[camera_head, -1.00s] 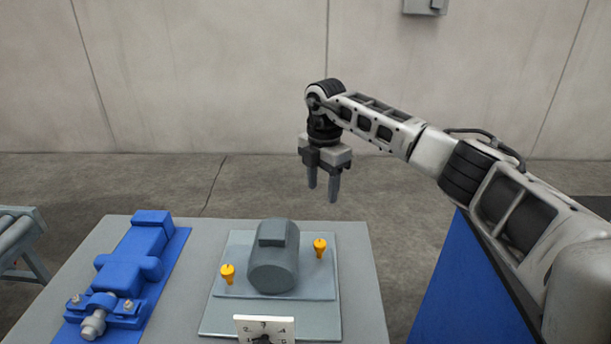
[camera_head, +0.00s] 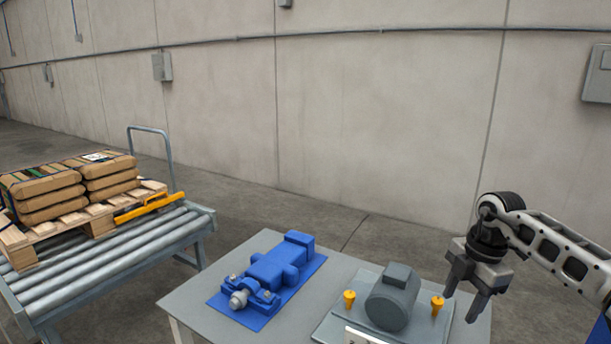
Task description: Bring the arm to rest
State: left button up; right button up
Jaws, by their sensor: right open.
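My right arm (camera_head: 555,245) comes in from the right edge. My right gripper (camera_head: 463,306) points down with its two fingers apart and nothing between them. In the picture it shows just right of a yellow-orange knob (camera_head: 437,305) beside a grey motor-like cylinder (camera_head: 392,299); I cannot tell the exact gap. My left gripper is out of view.
The grey table (camera_head: 192,309) bears a blue pump-like unit (camera_head: 278,268) on a blue mat and the cylinder on a grey plate (camera_head: 333,322). At left, a roller conveyor (camera_head: 88,279) carries a wooden pallet (camera_head: 101,222) with stacked brown sacks (camera_head: 45,189).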

jog(key=s+a+f+n+y, duration=0.1)
jog(key=a+f+n+y, duration=0.15)
jog(key=a, duration=0.55)
jog(key=s+a+f+n+y, duration=0.15)
jog(key=a+f+y, duration=0.25)
jog(key=a, duration=0.4)
jog(key=s+a+r+m+t+y, duration=0.1)
jog(key=s+a+m+t+y, duration=0.25)
jog(key=a, duration=0.25)
jog(key=s+a+r+m+t+y, duration=0.2)
jog(key=s+a+t+y, duration=0.1)
jog(key=a+t+y, duration=0.3)
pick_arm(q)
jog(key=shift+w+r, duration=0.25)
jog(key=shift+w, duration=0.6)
pick_arm(e)
jog(key=s+d+f+m+h, duration=1.3)
jog(key=s+f+m+h, duration=0.1)
jog(key=s+f+m, duration=0.2)
jog(key=shift+s+f+m+h, duration=0.3)
jog(key=shift+f+m+h, duration=0.15)
jog(key=shift+m, duration=0.1)
jog(key=shift+d, duration=0.1)
